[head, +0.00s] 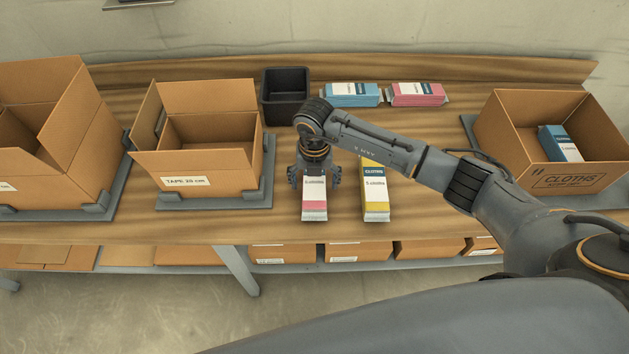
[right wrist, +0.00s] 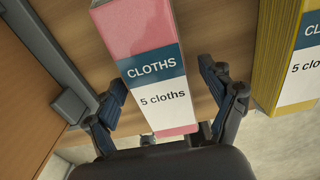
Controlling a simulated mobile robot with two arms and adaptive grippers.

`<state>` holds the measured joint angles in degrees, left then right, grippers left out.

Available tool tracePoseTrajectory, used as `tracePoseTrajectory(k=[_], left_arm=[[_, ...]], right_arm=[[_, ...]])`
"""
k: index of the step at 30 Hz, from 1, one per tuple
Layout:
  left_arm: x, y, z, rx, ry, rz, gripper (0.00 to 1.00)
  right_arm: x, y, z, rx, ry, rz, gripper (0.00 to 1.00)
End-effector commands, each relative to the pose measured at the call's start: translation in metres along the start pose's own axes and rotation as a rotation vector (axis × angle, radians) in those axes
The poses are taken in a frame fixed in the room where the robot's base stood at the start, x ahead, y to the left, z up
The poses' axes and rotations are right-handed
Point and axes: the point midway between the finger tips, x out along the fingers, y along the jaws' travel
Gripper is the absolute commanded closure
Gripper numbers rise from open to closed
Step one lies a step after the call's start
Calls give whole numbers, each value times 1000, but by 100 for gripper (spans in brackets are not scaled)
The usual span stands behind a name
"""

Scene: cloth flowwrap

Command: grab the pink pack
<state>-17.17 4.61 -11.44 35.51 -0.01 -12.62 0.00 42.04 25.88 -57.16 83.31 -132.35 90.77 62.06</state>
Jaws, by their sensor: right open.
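A pink pack of cloths (head: 314,205) lies on the wooden table near its front edge. My right gripper (head: 314,174) is above it, pointing down, with one finger on each side of the pack. In the right wrist view the pink pack (right wrist: 145,42) runs between the open fingers of the gripper (right wrist: 162,78), and gaps show beside it. Part of the pack is hidden under the gripper in the head view. A second pink pack (head: 417,91) lies at the back of the table. My left gripper is not in view.
A yellow pack (head: 375,200) lies close to the right of the near pink pack. A blue pack (head: 352,92) and a black bin (head: 286,108) are at the back. A tape box (head: 208,178) stands left; a cloths box (head: 540,180) holding a blue pack stands right.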

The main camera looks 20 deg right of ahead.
Motion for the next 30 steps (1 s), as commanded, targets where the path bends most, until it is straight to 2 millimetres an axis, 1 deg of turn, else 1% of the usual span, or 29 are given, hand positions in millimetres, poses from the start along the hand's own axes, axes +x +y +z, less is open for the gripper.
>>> tracePoseTrajectory(k=[7,8,9,14,15,16,25,30], left_arm=[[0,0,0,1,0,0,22],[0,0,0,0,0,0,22],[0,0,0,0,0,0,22],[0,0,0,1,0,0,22],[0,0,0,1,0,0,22],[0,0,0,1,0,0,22],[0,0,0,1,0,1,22],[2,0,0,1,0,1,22]], right_arm=[[3,0,0,0,-2,0,17],[3,0,0,0,-2,0,21],[3,0,0,0,-2,0,29],[3,0,0,0,-1,0,62],[3,0,0,0,-1,0,70],[3,0,0,0,-1,0,75],[2,0,1,1,-2,1,76],[-8,0,1,0,-4,3,76]])
